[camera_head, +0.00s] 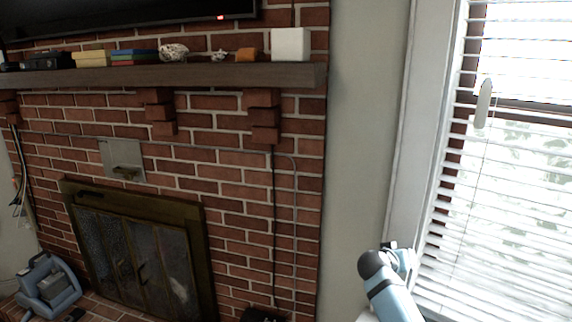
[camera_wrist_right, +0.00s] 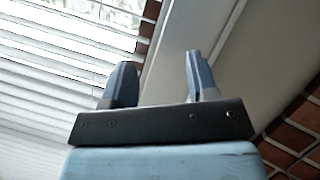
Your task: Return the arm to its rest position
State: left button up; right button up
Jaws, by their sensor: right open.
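My right arm (camera_head: 393,292) shows at the lower right of the head view, light blue with a dark rounded joint, in front of the window side. Its fingers cannot be made out there. In the right wrist view my right gripper (camera_wrist_right: 158,62) is open, its two fingers well apart with nothing between them. Behind the fingers are window blinds and a pale wall strip. My left gripper is not in view.
A wooden mantel (camera_head: 200,75) with books, small ornaments and a white cube (camera_head: 290,44) runs along the brick wall. A fireplace (camera_head: 140,250) is below. A blue-grey appliance (camera_head: 48,287) sits at lower left. White blinds (camera_head: 510,190) cover the window at right.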

jog(key=s+a+f+n+t+y+p, duration=0.1)
jog(key=s+a+f+n+y, duration=0.25)
jog(key=s+f, duration=0.6)
jog(key=s+a+f+n+y+p, duration=0.1)
jog(key=s+a+f+n+y, duration=0.2)
jog(key=s+f, duration=0.65)
jog(key=s+a+f+y, duration=0.1)
jog(key=s+y, duration=0.1)
jog(key=s, duration=0.5)
jog(key=s+a+f+y+p, duration=0.1)
jog(key=s+a+y, duration=0.1)
jog(key=s, duration=0.5)
jog(key=shift+s+y, duration=0.35)
jog(key=s, duration=0.3)
jog(key=s+a+r+y, duration=0.1)
jog(key=s, duration=0.3)
jog(key=s+a+r+y+p, duration=0.1)
jog(key=s, duration=0.2)
jog(key=shift+s+a+t, duration=0.1)
jog(key=shift+s+t, duration=0.2)
jog(key=shift+t, duration=0.1)
jog(key=shift+c, duration=0.2)
